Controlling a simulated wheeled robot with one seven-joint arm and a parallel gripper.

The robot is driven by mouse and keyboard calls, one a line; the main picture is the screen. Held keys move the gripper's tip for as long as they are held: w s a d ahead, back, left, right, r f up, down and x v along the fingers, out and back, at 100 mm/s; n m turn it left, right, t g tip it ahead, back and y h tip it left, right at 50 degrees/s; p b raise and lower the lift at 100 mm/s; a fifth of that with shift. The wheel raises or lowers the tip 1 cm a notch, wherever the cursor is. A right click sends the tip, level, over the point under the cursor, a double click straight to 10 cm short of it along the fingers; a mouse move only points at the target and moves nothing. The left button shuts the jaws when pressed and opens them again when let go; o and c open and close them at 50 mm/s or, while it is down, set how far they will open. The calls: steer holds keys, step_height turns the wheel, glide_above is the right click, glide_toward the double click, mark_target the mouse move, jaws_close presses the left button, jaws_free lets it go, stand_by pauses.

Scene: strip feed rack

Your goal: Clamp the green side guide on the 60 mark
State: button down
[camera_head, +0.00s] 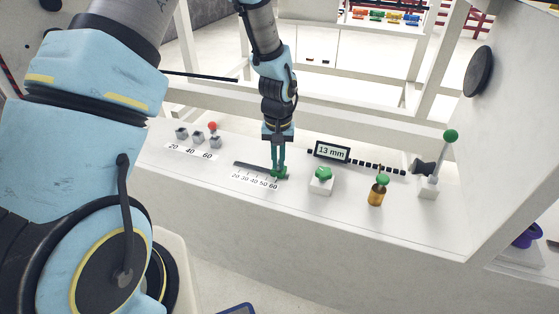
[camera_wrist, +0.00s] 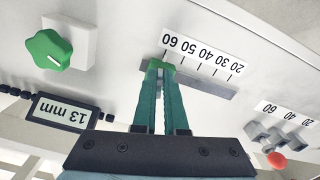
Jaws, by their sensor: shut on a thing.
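The green side guide (camera_head: 284,173) sits at the right end of a dark slotted rail (camera_head: 245,166), by the 60 end of the printed scale (camera_head: 254,183). My gripper (camera_head: 279,169) reaches down from above and is shut on the guide. In the wrist view my gripper (camera_wrist: 160,66) has its two teal fingers closed together over the rail (camera_wrist: 215,90), close to the 60 mark (camera_wrist: 171,42). The fingers hide most of the guide, so its exact offset from the mark cannot be told. A green lobed knob (camera_head: 323,172) on a white block stands right of the rail.
A display (camera_head: 332,151) reads 13 mm behind the knob. An amber cylinder with a green top (camera_head: 377,192) and a green-balled lever (camera_head: 450,136) stand further right. Small grey blocks, one with a red ball (camera_head: 212,126), stand left beside a 20-40-60 scale. The panel's front is clear.

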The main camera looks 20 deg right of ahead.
steer(key=shift+a+m, duration=0.1)
steer(key=shift+m, duration=0.9)
steer(key=c, duration=1)
jaws_free()
steer(key=shift+o, duration=0.2)
steer(key=shift+r, duration=0.1)
step_height(320, 180, up, 11)
steer(key=b, duration=0.1)
steer(key=shift+f, duration=0.2)
steer(key=shift+w+a, duration=0.1)
steer(key=s+a+r+n, duration=0.1)
steer(key=a+r+n, duration=0.2)
steer(key=a, duration=1.1)
steer(key=s+a+r+n+t, duration=0.1)
steer(key=s+a+r+n, duration=0.1)
steer(key=a, duration=1.3)
steer(key=shift+s+a+r+n+t, duration=0.15)
steer(key=shift+a+r+n+t, duration=0.25)
steer(key=shift+n, duration=0.3)
